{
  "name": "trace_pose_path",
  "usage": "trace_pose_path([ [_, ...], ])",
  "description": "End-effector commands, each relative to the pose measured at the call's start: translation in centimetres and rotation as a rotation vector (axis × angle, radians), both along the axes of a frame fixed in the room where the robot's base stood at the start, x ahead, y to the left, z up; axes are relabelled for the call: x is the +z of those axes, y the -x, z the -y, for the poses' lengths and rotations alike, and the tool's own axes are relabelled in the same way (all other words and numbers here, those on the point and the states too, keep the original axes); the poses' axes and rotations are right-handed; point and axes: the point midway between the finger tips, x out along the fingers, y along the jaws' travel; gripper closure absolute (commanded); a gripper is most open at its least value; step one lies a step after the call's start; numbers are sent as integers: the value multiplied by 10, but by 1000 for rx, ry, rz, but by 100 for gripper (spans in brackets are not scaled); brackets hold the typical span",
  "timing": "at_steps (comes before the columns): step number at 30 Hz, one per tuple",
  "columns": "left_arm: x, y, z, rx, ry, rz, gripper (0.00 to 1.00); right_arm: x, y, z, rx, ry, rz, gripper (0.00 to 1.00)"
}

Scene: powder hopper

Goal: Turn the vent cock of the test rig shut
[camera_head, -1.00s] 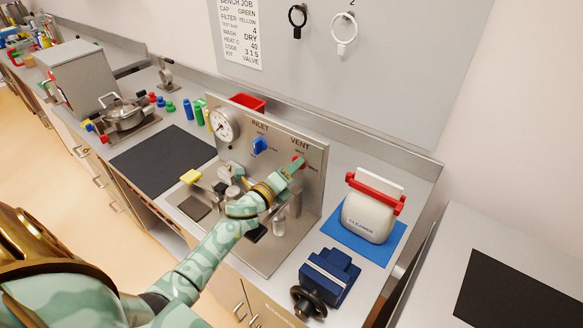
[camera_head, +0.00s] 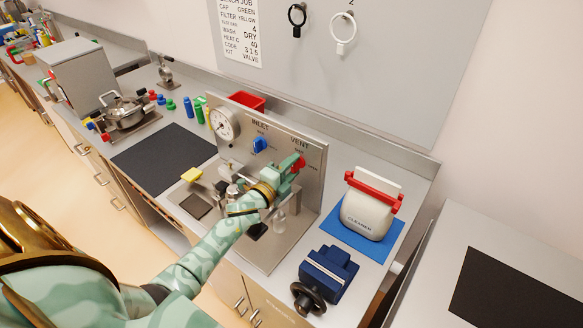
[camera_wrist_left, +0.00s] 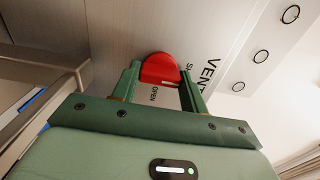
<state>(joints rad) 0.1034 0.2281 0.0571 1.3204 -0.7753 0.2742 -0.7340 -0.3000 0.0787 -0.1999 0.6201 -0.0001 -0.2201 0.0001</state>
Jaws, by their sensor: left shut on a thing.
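The vent cock's red handle (camera_head: 300,162) is on the upright metal panel (camera_head: 313,180) of the test rig, under the word VENT. My left gripper (camera_head: 291,166) is at the handle, shut on it. In the left wrist view, the red handle (camera_wrist_left: 158,67) is between the two green fingers (camera_wrist_left: 160,88). A short white mark shows on the handle, with OPEN and SHUT lettering beside it. The fingers partly hide the handle and the lettering. My right gripper is not in view.
The blue inlet cock (camera_head: 260,144) and a gauge (camera_head: 224,124) are left of the vent cock on the panel. A white cleaner container (camera_head: 367,216) on a blue mat (camera_head: 341,236) and a blue vise (camera_head: 329,273) stand to the right. The dark mat (camera_head: 163,160) is bare.

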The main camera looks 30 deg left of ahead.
Motion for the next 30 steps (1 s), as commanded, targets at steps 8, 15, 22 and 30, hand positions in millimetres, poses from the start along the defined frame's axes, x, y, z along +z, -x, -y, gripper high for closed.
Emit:
trace_pose_path([
  [8,0,0,-1,1,1,-1,79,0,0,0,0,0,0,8],
  [15,0,0,0,1,1,0,35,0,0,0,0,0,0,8],
  [22,0,2,0,0,1,-1,35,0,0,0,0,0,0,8],
  [30,-2,51,-4,0,0,-4,35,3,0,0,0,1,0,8],
])
